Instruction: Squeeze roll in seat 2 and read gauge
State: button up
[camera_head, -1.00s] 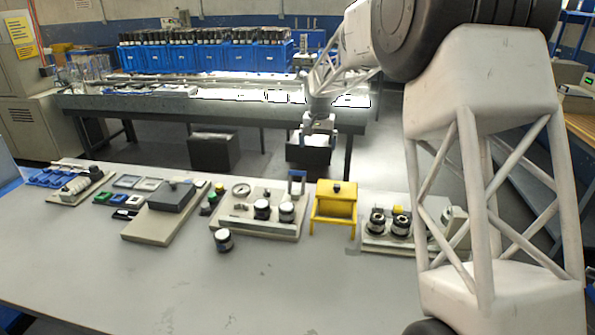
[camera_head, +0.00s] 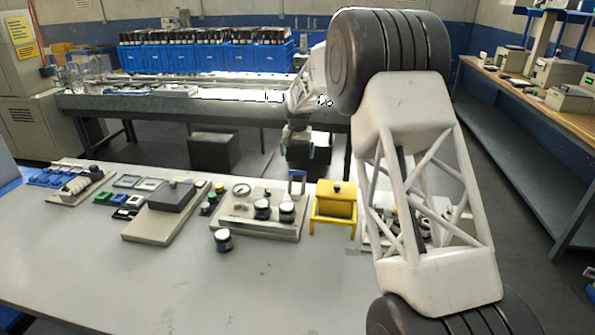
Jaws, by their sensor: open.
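Two dark rolls with pale tops stand side by side on a beige board, a left roll (camera_head: 262,209) and a right roll (camera_head: 286,212). I cannot read any seat number. A round white-faced gauge (camera_head: 241,190) stands at the board's back left; its reading is too small to make out. A third dark roll (camera_head: 222,240) stands on the table in front of the board. My gripper (camera_head: 299,164) is open and small in view, above and behind the board near the blue handle, apart from the rolls.
A yellow stand (camera_head: 335,203) is right of the board. My arm links partly hide another fixture farther right. The table's front (camera_head: 150,285) is clear.

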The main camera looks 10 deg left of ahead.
jog(key=shift+f, duration=0.1)
jog(key=shift+f, duration=3.8)
jog(key=c, duration=1.3)
